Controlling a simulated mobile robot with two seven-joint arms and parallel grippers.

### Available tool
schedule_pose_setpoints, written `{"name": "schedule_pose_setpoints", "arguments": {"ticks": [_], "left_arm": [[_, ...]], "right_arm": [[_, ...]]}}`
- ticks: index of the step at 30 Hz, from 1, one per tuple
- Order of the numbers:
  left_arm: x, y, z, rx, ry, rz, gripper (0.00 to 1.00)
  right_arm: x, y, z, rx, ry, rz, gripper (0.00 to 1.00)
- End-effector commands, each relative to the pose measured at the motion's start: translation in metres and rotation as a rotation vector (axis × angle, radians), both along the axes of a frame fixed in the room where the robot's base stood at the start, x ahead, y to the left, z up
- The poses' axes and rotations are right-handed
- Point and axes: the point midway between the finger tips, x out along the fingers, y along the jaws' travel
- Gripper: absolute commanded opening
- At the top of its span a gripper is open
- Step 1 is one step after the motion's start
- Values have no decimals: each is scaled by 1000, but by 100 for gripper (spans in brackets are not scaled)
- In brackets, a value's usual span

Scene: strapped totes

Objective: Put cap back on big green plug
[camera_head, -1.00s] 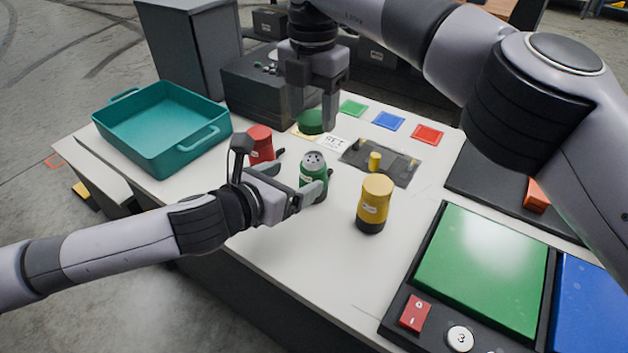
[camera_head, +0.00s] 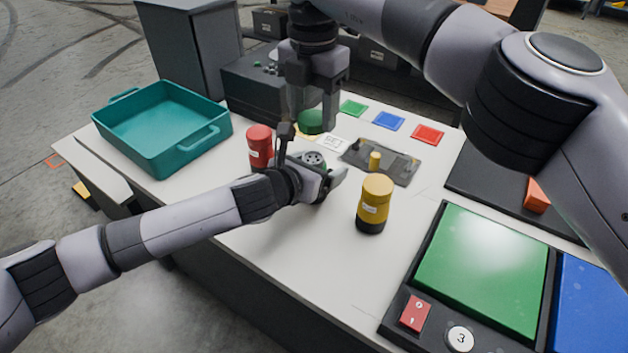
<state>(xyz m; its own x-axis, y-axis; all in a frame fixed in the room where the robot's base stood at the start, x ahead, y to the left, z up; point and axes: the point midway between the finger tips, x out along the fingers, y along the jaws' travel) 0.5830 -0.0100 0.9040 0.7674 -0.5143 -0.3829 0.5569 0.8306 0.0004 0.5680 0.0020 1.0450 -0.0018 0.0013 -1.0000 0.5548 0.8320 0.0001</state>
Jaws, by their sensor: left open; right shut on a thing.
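The big green plug (camera_head: 314,159) stands upright on the table with its grey, holed top bare. Most of its body is hidden behind my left gripper. My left gripper (camera_head: 326,178) is open, with its fingers low at the plug; whether they touch it I cannot tell. The green cap (camera_head: 311,123) is farther back, between the fingers of my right gripper (camera_head: 313,112). My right gripper points down and is shut on the cap. I cannot tell whether the cap is lifted clear of the table.
A red plug (camera_head: 260,146) stands close on the left and a yellow plug (camera_head: 375,205) on the right. A teal tray (camera_head: 160,160) is at the far left. A grey plate with a small yellow peg (camera_head: 374,160) lies behind.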

Motion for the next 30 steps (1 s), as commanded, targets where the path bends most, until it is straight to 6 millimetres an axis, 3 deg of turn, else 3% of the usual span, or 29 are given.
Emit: {"name": "schedule_pose_setpoints", "arguments": {"ticks": [7, 12, 15, 20, 30], "left_arm": [[0, 0, 0, 0, 0, 0, 84], [0, 0, 0, 0, 0, 1, 28], [0, 0, 0, 0, 0, 1, 4], [0, 0, 0, 1, 1, 1, 4], [0, 0, 0, 1, 1, 1, 4]], "right_arm": [[0, 0, 0, 0, 0, 0, 27], [0, 0, 0, 0, 0, 0, 27], [0, 0, 0, 0, 0, 0, 27], [0, 0, -9, -1, 2, 1, 27], [0, 0, -50, 1, 0, 1, 27]]}}
